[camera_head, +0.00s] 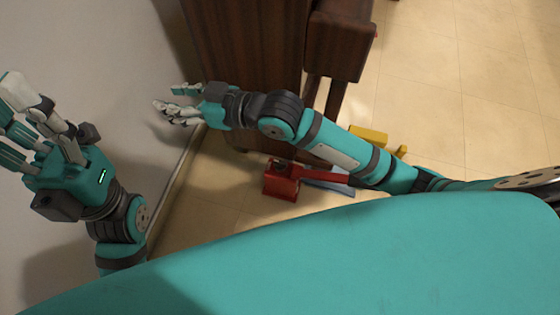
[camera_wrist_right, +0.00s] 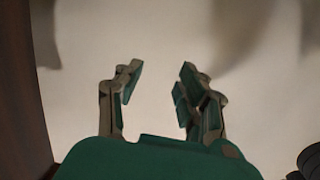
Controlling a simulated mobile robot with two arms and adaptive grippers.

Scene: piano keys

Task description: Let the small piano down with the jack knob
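The small piano (camera_head: 235,45), dark brown wood, stands at the top centre in the head view. My right gripper (camera_head: 176,104) reaches left across the piano's end towards the wall, above and left of the jack. In the right wrist view my right gripper (camera_wrist_right: 158,88) has its fingers apart with nothing between them. My left gripper (camera_head: 30,120) is at the left by the wall, its fingers spread and empty.
A pale wall (camera_head: 95,45) runs along the left. A yellow object (camera_head: 369,136) and a blue-grey piece (camera_head: 328,183) lie near the jack, partly hidden by my right arm. The tiled floor (camera_head: 470,80) is clear at the right.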

